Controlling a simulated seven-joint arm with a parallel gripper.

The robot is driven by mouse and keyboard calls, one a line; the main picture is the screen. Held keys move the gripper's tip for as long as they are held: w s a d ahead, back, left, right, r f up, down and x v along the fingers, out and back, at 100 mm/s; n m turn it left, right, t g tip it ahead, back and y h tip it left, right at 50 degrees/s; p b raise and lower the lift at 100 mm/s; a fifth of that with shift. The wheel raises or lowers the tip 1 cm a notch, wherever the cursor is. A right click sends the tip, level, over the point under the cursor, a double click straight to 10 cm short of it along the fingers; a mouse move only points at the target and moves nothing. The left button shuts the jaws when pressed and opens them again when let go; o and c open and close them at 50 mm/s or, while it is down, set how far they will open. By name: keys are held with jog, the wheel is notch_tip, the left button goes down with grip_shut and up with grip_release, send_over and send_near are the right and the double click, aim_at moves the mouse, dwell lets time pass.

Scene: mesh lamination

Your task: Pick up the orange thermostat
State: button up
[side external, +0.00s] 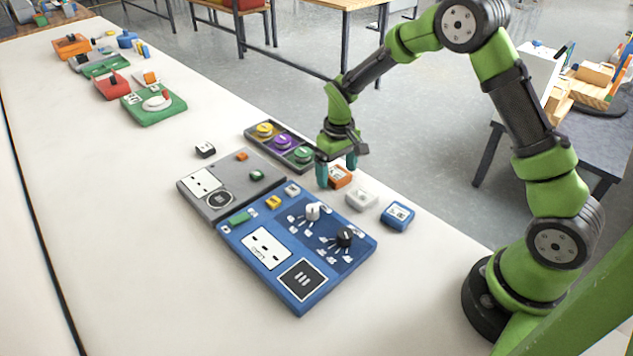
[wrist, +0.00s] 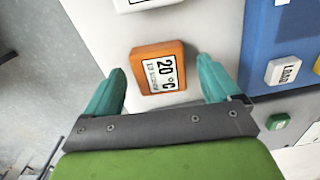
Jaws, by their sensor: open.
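The orange thermostat (wrist: 157,68) is a small box with a white label reading 20°C in the wrist view. It lies on the white table, and in the side view the orange thermostat (side external: 340,176) shows just by the fingertips. My gripper (side external: 337,172) is above it, pointing down. In the wrist view my gripper (wrist: 160,85) is open, with one teal finger on each side of the thermostat. Gaps show between the fingers and its sides. I cannot tell the exact height of the fingertips over the table.
A white box (side external: 361,199) and a blue box (side external: 397,215) stand on the table nearby. A blue panel (side external: 320,285) and a grey panel (side external: 188,184) lie to the left. A dark tray (side external: 262,141) with coloured round pieces is close behind. The table's near-left area is clear.

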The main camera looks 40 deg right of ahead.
jog(key=c, duration=1.1)
jog(key=shift+c, duration=0.5)
jog(key=shift+r, duration=0.2)
